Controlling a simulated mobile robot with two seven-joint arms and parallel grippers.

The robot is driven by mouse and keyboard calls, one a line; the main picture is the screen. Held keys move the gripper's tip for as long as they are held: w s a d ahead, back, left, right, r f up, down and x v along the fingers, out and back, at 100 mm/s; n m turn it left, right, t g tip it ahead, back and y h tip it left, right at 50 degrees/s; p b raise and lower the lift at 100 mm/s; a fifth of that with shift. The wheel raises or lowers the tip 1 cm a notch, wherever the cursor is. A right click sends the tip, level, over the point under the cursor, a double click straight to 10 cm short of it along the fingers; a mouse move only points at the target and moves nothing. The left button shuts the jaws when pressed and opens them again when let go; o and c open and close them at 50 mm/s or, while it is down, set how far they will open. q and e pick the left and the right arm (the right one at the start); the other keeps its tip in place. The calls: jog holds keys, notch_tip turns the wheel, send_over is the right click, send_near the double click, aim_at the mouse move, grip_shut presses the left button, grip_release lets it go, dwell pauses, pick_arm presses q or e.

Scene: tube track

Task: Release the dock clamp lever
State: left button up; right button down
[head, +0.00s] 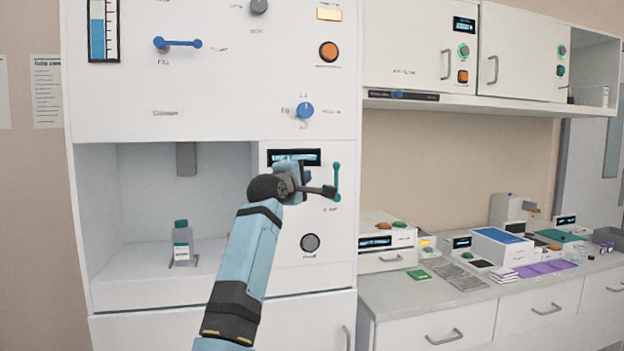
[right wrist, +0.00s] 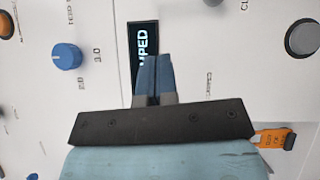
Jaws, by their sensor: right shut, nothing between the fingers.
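The dock clamp lever (head: 337,180) is a thin teal bar with rounded ends, standing upright on the white front panel, right of a small dark display (head: 293,157). In the right wrist view only a dark bit, probably its lower end, shows at the top edge. My right gripper (right wrist: 152,60) is shut and empty, its blue fingers together in front of the display (right wrist: 143,35), which reads "...PED". In the head view my right arm reaches up before the panel; its dark end is close to the lever's lower end, and contact cannot be told. My left gripper is out of view.
A grey round knob (head: 310,242) sits below the lever and a blue knob (head: 305,110) above. The counter (head: 390,290) at right holds instruments and labware.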

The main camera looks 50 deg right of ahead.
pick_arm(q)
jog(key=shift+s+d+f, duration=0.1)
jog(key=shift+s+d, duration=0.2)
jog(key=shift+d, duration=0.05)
pick_arm(e)
jog(key=v, duration=0.2)
jog(key=s+v, duration=0.1)
jog(key=v, duration=0.2)
jog(key=shift+f, duration=0.1)
